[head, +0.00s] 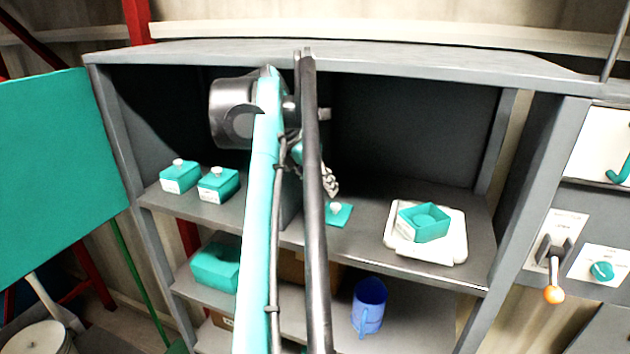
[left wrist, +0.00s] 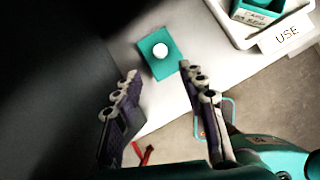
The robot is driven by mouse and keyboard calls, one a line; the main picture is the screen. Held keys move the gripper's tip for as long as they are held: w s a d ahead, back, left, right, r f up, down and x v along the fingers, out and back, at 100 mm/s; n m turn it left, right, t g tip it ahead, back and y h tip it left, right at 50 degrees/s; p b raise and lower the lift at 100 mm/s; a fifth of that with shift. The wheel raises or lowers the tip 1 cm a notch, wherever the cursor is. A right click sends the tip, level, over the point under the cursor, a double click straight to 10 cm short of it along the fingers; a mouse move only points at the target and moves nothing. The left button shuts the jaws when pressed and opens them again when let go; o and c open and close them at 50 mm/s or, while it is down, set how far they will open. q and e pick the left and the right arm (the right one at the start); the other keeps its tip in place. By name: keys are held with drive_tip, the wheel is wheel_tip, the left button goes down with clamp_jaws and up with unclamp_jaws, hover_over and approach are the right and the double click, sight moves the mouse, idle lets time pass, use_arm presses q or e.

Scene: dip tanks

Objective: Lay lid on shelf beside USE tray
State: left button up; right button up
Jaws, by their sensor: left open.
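The teal square lid (head: 342,217) with a pale round knob lies flat on the shelf board (head: 370,248), left of the white USE tray (head: 455,246). An open teal box (head: 428,226) stands in that tray. The left wrist view shows the lid (left wrist: 150,43) beyond my fingertips, and the tray with its USE label (left wrist: 286,36) at upper right. My left gripper (head: 330,182) is just above and behind the lid in the head view. Its fingers (left wrist: 158,72) are spread with nothing between them. My arm hides part of the shelf. My right gripper is not in view.
Two lidded teal boxes (head: 179,177) (head: 218,186) stand on the shelf's left part. A blue mug (head: 369,305) and a teal block (head: 216,267) are on the board below. The unit's top board (head: 420,62) overhangs. A lever (head: 555,270) is at right.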

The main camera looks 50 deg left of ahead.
use_arm(q)
drive_tip(key=shift+v, duration=1.2)
